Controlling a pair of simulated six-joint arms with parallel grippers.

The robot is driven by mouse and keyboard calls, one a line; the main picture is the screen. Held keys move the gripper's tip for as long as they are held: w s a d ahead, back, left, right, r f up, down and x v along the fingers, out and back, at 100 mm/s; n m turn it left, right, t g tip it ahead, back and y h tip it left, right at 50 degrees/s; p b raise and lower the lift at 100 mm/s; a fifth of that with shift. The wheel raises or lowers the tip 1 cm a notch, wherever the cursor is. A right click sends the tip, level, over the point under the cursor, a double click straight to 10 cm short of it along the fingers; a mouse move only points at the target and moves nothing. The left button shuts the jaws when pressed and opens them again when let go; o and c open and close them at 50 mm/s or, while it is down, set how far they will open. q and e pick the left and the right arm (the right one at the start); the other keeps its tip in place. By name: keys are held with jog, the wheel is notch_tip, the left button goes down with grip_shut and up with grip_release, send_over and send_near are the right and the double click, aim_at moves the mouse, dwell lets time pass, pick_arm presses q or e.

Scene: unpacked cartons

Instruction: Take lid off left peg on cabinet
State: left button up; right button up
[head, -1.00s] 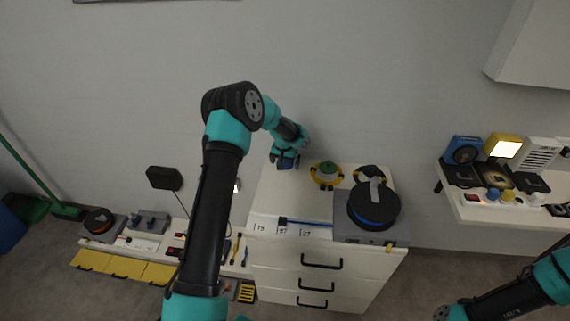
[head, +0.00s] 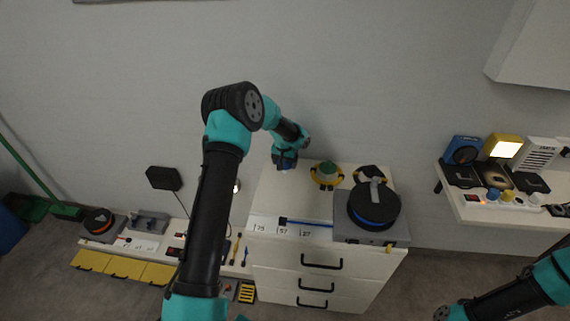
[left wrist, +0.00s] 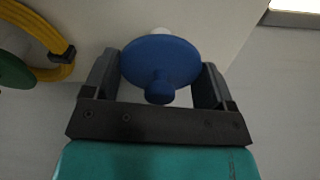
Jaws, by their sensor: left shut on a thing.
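My left gripper (head: 285,164) is over the back left corner of the white cabinet (head: 272,208). It is shut on a blue round lid with a knob. In the left wrist view the lid (left wrist: 150,57) sits between the two dark fingers, its knob towards the camera. A small white piece (left wrist: 160,31) shows just beyond the lid's rim; it may be the peg, most of which is hidden. I cannot tell whether the lid still touches the peg. My right gripper is out of view; only part of my right arm shows at the lower right.
A green thing (head: 328,169) ringed by a yellow coil stands just right of the gripper on the cabinet top. A black reel (head: 373,208) on a grey base is at the right. A blue bar (head: 308,222) lies near the front edge. A shelf with devices is further right.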

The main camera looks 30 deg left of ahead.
pick_arm(q)
jog(key=shift+r, duration=0.1)
jog(key=shift+r, duration=1.5)
jog(key=shift+s+d+r, duration=0.1)
jog(key=shift+s+r, duration=0.05)
jog(key=shift+r, duration=0.1)
jog(key=s+d+r, duration=0.1)
jog(key=s+d, duration=0.7)
jog(key=s, duration=0.5)
jog(key=shift+s+r, duration=0.2)
